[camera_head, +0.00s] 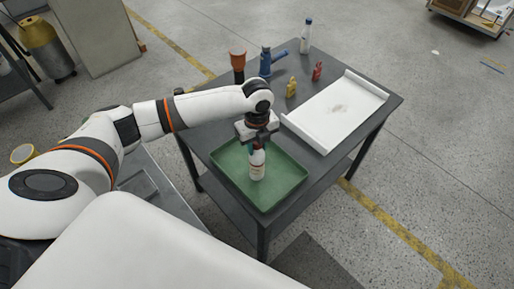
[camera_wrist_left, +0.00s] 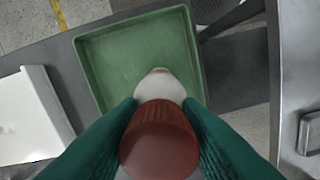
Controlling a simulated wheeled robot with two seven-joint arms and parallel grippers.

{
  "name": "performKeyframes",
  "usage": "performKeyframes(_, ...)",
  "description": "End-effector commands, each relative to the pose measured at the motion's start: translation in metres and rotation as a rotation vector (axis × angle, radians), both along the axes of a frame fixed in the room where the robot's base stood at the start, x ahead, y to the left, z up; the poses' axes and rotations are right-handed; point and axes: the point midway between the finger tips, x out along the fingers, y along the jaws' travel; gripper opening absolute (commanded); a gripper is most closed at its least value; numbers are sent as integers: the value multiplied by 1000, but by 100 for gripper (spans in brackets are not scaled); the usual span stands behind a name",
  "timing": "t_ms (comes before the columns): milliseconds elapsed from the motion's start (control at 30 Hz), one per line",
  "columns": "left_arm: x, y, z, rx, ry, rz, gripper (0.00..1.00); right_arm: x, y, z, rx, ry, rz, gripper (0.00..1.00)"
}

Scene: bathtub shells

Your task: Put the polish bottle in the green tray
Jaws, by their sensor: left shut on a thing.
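The polish bottle (camera_head: 257,166) is white with a label and a dark red cap, and it is upright over the green tray (camera_head: 289,186). My left gripper (camera_head: 257,146) is shut on the bottle near its top, coming from above. In the left wrist view the red cap (camera_wrist_left: 160,135) sits between the green finger pads, with the white bottle shoulder beyond it and the tray (camera_wrist_left: 112,62) behind. I cannot tell whether the bottle's base touches the tray floor. My right gripper is not in view.
The dark table (camera_head: 215,130) also holds a white tray (camera_head: 335,110). At its back stand an orange-topped item (camera_head: 238,66), a blue tool (camera_head: 266,62), a yellow bottle (camera_head: 291,87), a red item (camera_head: 317,71) and a white bottle (camera_head: 305,36). The green tray is otherwise empty.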

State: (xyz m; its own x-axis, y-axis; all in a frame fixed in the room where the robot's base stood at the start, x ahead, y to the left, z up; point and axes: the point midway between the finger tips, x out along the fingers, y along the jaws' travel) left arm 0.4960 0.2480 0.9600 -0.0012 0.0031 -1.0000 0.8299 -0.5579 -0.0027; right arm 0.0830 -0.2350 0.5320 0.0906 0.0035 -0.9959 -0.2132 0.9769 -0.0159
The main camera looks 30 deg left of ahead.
Motion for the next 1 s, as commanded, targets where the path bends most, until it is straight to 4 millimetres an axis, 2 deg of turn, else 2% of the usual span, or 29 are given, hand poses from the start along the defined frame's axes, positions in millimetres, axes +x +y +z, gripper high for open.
performKeyframes(167,0,0,-22,0,1,1,0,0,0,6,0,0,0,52)
performKeyframes(500,0,0,-26,0,0,0,0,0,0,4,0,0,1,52)
performKeyframes(533,0,0,-26,0,0,0,38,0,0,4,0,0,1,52)
performKeyframes(633,0,0,-25,0,0,0,54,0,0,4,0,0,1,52)
performKeyframes(1000,0,0,-20,-1,-1,0,55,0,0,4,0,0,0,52)
